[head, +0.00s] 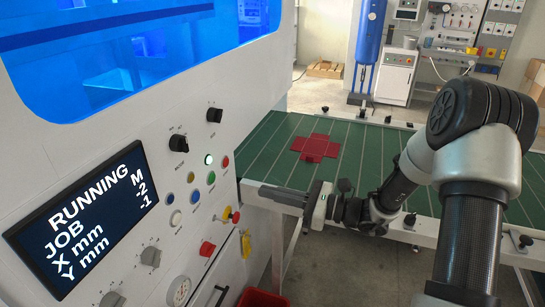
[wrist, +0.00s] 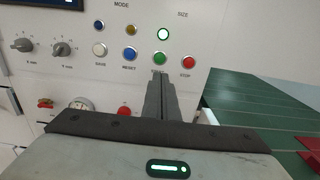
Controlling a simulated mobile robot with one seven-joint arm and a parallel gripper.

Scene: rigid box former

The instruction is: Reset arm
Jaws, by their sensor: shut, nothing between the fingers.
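My gripper (head: 264,190) is shut and empty, pointing left at the control panel of the white machine. In the wrist view the closed fingers (wrist: 158,75) end just below the green button (wrist: 160,58) in the picture; whether they touch the panel I cannot tell. The blue RESET button (wrist: 130,54) is left of the green one and the red STOP button (wrist: 188,62) is right of it. A lit lamp (head: 208,159) glows on the panel. My arm is bent, coming from the right.
A green conveyor table (head: 262,140) lies behind my gripper, with a flat red cross-shaped blank (head: 316,147) on it. A red bin (head: 262,298) stands on the floor below. Knobs and a yellow-red switch (head: 232,215) stick out of the panel.

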